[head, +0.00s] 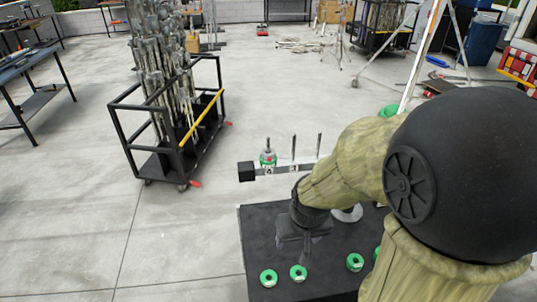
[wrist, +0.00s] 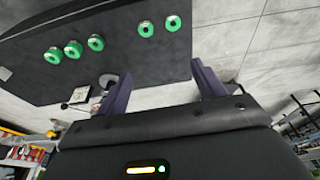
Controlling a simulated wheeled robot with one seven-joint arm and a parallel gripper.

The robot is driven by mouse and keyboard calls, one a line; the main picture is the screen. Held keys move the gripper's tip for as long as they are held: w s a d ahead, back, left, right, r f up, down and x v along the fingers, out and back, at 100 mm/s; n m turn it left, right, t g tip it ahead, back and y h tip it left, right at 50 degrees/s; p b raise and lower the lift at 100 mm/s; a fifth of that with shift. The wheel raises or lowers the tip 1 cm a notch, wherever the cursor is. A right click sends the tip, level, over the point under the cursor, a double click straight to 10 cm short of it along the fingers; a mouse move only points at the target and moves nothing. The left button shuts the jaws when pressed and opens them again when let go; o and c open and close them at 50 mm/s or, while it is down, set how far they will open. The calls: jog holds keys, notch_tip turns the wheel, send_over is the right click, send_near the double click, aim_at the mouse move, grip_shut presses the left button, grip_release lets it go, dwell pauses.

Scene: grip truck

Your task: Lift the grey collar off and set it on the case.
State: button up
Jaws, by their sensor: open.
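The black case (head: 255,232) lies below my arm, with several green rings on its top, such as the one at its front left (head: 268,278). A grey round piece (head: 347,213) sits by the case's far edge, partly hidden by my arm; it also shows in the wrist view (wrist: 108,79). I cannot tell whether it is the grey collar. A stack with green and grey parts (head: 268,159) stands on the left upright pin of a bar behind the case. My gripper (wrist: 158,82) is open and empty, above the case in the head view.
The light bar (head: 285,168) has more thin upright pins and a black block (head: 246,171) at its left end. A black wheeled cart (head: 165,130) with metal stands is at the left. Open concrete floor lies between the cart and the case.

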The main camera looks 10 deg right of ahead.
jog(key=w+a+r+m+p, duration=0.1)
jog(key=w+r+p, duration=0.3)
jog(key=w, duration=1.1)
jog(key=w+a+r+m+t+h+p, duration=0.1)
jog(key=w+r+p, duration=0.2)
jog(key=w+r, duration=0.7)
jog(key=w, duration=0.5)
jog(key=shift+r+m+p, duration=0.3)
jog(key=shift+r+p, duration=0.05)
jog(key=shift+r, duration=0.05)
jog(key=shift+a+t, duration=0.1)
jog(key=shift+t, duration=0.2)
jog(key=p, duration=0.4)
send_over(268, 152)
jog(key=s, duration=0.2)
jog(key=f, duration=1.1)
jog(key=shift+a+f, duration=0.15)
jog(key=shift+a, duration=0.15)
jog(key=shift+p+x, duration=1.8)
jog(key=shift+x, duration=0.8)
jog(key=shift+s, duration=0.1)
